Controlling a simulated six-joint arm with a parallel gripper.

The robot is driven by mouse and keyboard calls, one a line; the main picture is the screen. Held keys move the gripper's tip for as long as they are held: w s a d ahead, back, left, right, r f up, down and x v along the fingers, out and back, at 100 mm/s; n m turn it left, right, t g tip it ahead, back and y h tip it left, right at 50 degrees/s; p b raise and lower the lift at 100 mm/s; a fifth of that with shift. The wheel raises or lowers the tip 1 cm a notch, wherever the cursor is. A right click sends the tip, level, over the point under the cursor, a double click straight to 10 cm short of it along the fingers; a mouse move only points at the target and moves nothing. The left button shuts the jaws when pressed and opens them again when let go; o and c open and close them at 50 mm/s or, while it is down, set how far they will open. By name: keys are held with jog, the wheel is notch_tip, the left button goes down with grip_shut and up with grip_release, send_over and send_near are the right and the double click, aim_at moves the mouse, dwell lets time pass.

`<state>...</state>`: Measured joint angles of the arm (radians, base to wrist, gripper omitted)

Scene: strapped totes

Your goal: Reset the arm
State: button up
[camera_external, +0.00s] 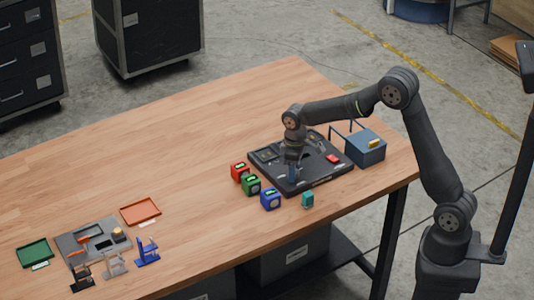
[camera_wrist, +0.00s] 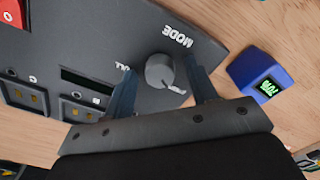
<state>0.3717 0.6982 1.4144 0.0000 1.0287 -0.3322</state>
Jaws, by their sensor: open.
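My gripper (camera_external: 291,173) is low over the front left part of a black panel (camera_external: 325,174) on the wooden table. In the wrist view my gripper (camera_wrist: 164,88) is open, with its two fingers on either side of a grey knob (camera_wrist: 160,71) on the panel. The knob is marked "MODE", and a pointer sticks out from it. I cannot tell whether the fingers touch the knob. In the external view the gripper hides the knob.
Red (camera_external: 240,171), green (camera_external: 251,185) and blue (camera_external: 270,198) blocks stand left of the panel. A teal block (camera_external: 307,200) stands in front. A blue-grey box (camera_external: 366,150) is at right. Trays (camera_external: 140,211) and small stands (camera_external: 147,250) are at far left. The table's middle is clear.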

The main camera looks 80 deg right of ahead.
jog(key=m, duration=1.2)
jog(key=shift+m, duration=0.3)
jog(key=shift+o, duration=0.5)
